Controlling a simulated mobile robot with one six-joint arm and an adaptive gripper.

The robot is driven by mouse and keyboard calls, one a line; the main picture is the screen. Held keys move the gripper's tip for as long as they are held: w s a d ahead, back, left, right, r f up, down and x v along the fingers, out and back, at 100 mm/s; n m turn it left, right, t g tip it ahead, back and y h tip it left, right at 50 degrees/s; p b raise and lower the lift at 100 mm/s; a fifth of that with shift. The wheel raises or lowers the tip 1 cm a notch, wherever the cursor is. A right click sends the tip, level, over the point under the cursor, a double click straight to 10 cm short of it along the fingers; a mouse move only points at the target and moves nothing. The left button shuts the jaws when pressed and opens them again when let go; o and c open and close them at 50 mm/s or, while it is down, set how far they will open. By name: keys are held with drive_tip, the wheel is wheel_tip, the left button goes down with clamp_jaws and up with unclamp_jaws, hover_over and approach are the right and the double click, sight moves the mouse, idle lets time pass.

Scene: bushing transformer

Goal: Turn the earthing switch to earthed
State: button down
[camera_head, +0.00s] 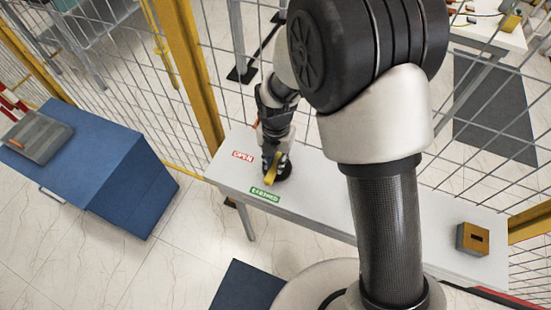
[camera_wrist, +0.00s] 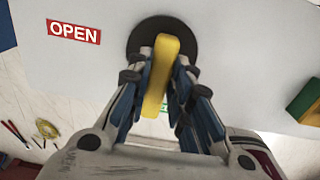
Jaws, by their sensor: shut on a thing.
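The earthing switch has a yellow handle (camera_head: 270,172) on a round black base (camera_head: 284,172), on the light grey table. My gripper (camera_head: 274,163) reaches down onto the handle. In the wrist view, the fingers of my gripper (camera_wrist: 161,66) close on both sides of the yellow handle (camera_wrist: 160,70), over the black base (camera_wrist: 137,38). The red OPEN label (camera_head: 243,156) lies left of the switch. The green EARTHED label (camera_head: 265,194) lies just in front of it, and the handle's near end points towards it. In the wrist view, the fingers and handle mostly hide the green label.
A brass-coloured box (camera_head: 473,239) stands at the table's right end. A blue cabinet (camera_head: 105,160) stands to the left, with floor between it and the table (camera_head: 330,200). A yellow-framed mesh fence (camera_head: 198,75) runs behind the table. My arm covers much of the table's middle.

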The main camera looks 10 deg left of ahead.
sight(276, 163)
idle(0.3)
drive_tip(key=c, duration=1.4)
unclamp_jaws()
drive_tip(key=shift+c, duration=0.2)
drive_tip(key=shift+r, duration=0.15)
wheel_tip(276, 163, up, 12)
